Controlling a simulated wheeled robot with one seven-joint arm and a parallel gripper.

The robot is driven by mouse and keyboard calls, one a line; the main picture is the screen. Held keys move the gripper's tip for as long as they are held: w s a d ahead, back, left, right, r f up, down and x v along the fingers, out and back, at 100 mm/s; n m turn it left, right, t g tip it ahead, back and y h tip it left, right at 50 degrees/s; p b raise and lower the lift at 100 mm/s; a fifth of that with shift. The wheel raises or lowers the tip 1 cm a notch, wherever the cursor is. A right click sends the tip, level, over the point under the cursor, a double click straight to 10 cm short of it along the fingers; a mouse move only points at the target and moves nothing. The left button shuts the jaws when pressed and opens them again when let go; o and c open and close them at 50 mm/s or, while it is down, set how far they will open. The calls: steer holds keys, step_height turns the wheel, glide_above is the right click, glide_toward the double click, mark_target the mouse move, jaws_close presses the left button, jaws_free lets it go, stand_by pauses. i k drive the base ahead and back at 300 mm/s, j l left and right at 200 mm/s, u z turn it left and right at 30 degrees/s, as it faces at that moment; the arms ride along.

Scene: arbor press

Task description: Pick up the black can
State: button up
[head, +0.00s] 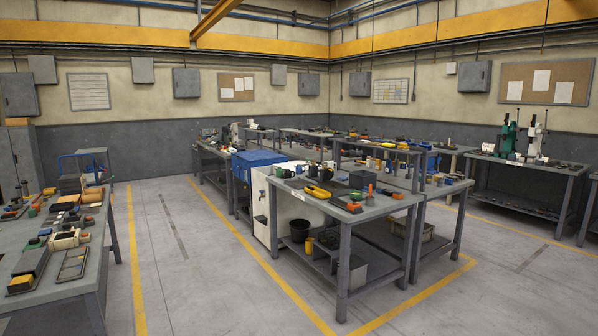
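A black round, open-topped container (300,231) stands upright on the lower shelf of the middle workbench (350,215). It could be the black can, but I cannot tell for sure. Small dark cup-like items (313,168) stand near the back edge of the same bench's top; they are too small to make out. My gripper is not in view.
A yellow cylinder (309,246) stands beside the black container. A cluttered bench (92,268) is at the left. A white cabinet (260,205) adjoins the middle bench. Green and white presses (508,138) stand on the right bench. Open floor (200,270) lies between the left and middle benches.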

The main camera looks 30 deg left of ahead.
mark_target(287, 174)
steer(key=i+j+u, duration=0.45)
steer(key=i, duration=0.15)
steer(key=i+j+u, duration=0.3)
steer(key=i, duration=0.55)
steer(key=i+l+u, duration=0.1)
steer(key=i+u, duration=0.15)
steer(key=i, duration=1.8)
steer(key=i+u, duration=0.1)
steer(key=i, duration=1.15)
steer(key=i+j, duration=0.1)
steer(key=j, duration=0.3)
steer(key=i+j, duration=0.1)
steer(key=j, duration=0.25)
steer(key=i+j+u, duration=0.1)
steer(key=j, duration=0.3)
steer(key=i+j, duration=0.25)
steer(key=i, duration=0.15)
steer(key=i+j+u, duration=0.1)
steer(key=i, duration=0.3)
steer(key=i+j, duration=0.3)
steer(key=i, duration=0.15)
steer(key=i+j, duration=0.2)
steer(key=i, duration=0.2)
steer(key=i+l, duration=0.2)
steer(key=i, duration=0.15)
steer(key=i+l+u, duration=0.15)
steer(key=i+l, duration=0.1)
steer(key=i, duration=0.1)
